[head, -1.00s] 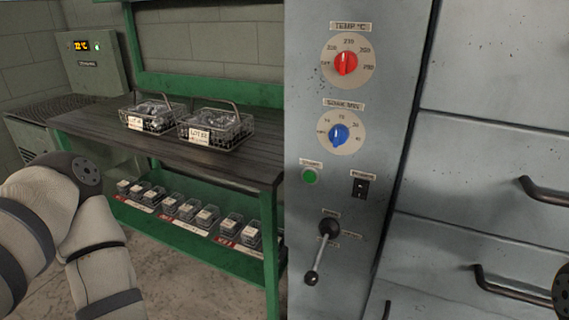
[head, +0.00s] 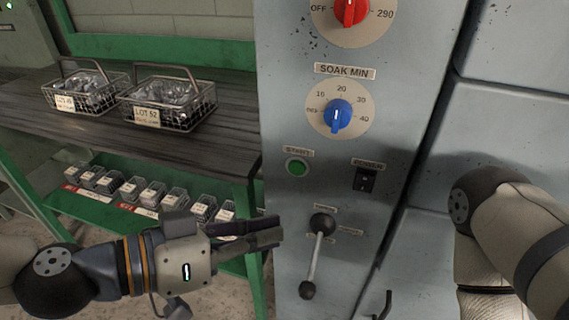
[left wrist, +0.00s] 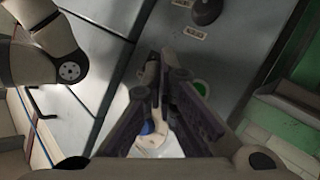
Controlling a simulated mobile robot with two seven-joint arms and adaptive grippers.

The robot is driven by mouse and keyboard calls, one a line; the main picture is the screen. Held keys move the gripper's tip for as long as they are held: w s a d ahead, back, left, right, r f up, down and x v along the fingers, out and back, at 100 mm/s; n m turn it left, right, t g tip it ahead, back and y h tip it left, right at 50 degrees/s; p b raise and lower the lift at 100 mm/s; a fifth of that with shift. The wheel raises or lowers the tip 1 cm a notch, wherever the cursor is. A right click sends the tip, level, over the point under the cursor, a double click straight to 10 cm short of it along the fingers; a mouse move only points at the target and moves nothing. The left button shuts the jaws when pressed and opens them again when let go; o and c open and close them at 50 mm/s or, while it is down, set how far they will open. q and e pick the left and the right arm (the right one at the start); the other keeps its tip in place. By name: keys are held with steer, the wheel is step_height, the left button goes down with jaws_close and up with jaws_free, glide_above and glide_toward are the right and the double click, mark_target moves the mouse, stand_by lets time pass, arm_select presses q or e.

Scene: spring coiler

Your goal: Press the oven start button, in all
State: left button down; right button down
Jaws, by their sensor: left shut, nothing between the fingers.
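The green round start button (head: 297,168) sits under a START label on the grey oven panel (head: 400,100). In the left wrist view the green button (left wrist: 201,87) shows beside my fingers, partly hidden. My left gripper (head: 278,232) is shut and empty. In the head view it lies below and left of the button, its fingers pointing right. I cannot tell whether it touches the panel. Its fingers also show in the left wrist view (left wrist: 165,75). My right gripper is out of view; only part of my right arm shows at the right.
Above the button are the blue soak dial (head: 338,115) and red temperature dial (head: 350,10). A black rocker switch (head: 365,180) is to its right, a lever (head: 316,255) below. Two wire baskets (head: 170,103) stand on the bench at left, with small boxes (head: 130,188) on the shelf below.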

mark_target(297, 168)
arm_select(q)
steer(key=shift+s, duration=0.1)
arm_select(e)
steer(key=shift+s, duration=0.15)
